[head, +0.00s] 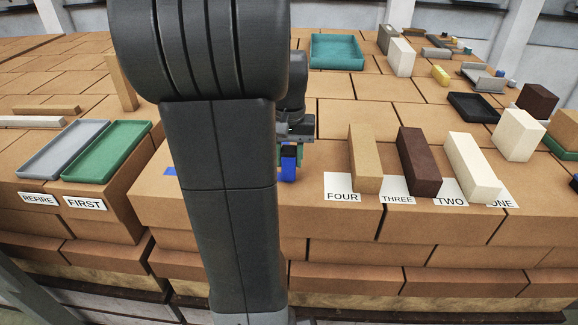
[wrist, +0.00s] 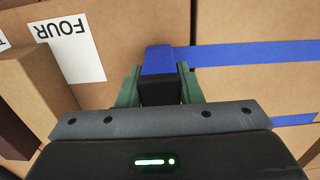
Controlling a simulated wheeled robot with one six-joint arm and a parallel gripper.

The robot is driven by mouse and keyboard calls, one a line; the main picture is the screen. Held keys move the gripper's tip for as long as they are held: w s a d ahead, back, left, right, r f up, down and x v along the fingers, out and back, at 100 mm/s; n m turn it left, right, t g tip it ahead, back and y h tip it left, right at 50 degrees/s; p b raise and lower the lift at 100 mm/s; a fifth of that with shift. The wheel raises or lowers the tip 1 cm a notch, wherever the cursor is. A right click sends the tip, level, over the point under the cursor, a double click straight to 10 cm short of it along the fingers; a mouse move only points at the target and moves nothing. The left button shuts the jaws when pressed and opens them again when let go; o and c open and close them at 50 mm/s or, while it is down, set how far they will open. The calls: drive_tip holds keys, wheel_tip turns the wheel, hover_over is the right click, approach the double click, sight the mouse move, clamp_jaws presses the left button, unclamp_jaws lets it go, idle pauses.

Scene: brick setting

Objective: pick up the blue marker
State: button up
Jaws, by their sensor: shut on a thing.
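The blue marker (head: 288,168) stands roughly upright below my gripper (head: 290,150) in the head view, just right of my arm. In the wrist view the blue top of the marker (wrist: 159,59) shows between the two green fingers of my gripper (wrist: 160,84), with a dark part below it. The fingers are shut on it. I cannot tell whether its lower end touches the brick surface.
Blue tape (wrist: 250,54) runs along the bricks near the marker. To the right, a tan block (head: 365,158), a brown block (head: 418,162) and a cream block (head: 471,165) stand by number labels. Grey (head: 40,174) and green (head: 80,176) trays lie left.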

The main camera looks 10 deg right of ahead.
drive_tip(key=shift+r, duration=0.15)
wheel_tip(320, 180, up, 10)
drive_tip(key=shift+f+b, duration=0.1)
drive_tip(key=shift+b, duration=0.2)
drive_tip(key=shift+o, duration=0.9)
